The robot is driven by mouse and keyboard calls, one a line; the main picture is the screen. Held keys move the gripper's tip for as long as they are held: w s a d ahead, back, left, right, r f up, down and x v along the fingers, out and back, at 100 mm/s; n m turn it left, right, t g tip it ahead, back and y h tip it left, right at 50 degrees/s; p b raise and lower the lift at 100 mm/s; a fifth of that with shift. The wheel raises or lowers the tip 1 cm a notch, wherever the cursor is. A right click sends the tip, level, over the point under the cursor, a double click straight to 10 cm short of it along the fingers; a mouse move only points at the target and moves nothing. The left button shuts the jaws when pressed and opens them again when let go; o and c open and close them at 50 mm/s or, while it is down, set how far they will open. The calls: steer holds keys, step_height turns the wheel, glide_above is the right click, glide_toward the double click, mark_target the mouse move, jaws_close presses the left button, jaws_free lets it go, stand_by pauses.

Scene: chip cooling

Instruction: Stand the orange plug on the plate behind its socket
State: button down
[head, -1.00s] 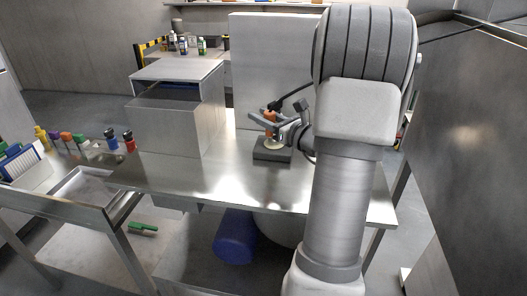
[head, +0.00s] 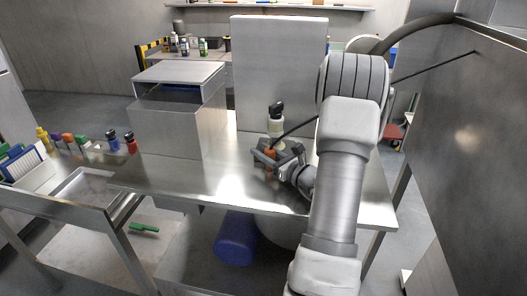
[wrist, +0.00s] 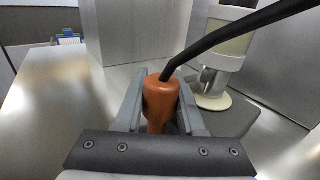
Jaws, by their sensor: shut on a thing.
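The orange plug (head: 270,154) is upright in my gripper (head: 277,158). In the wrist view the plug (wrist: 161,98) sits between the two grey fingers, with a black cable leaving its top to the upper right. A cream fitting with a black top (head: 276,122), which looks like the socket, stands just beyond my gripper. In the wrist view this socket (wrist: 230,45) is to the right of the plug and apart from it, partly crossed by the cable. A dark plate (wrist: 236,118) shows around its round cream foot. The plug's lower end is hidden.
A steel box (head: 177,112) stands left on the steel table (head: 205,178). A tall grey panel (head: 278,65) rises behind the socket. Several coloured bottles stand on the far left. The table's front left is clear.

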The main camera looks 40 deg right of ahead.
steer(key=shift+f, duration=0.1)
steer(key=c, duration=0.5)
jaws_free()
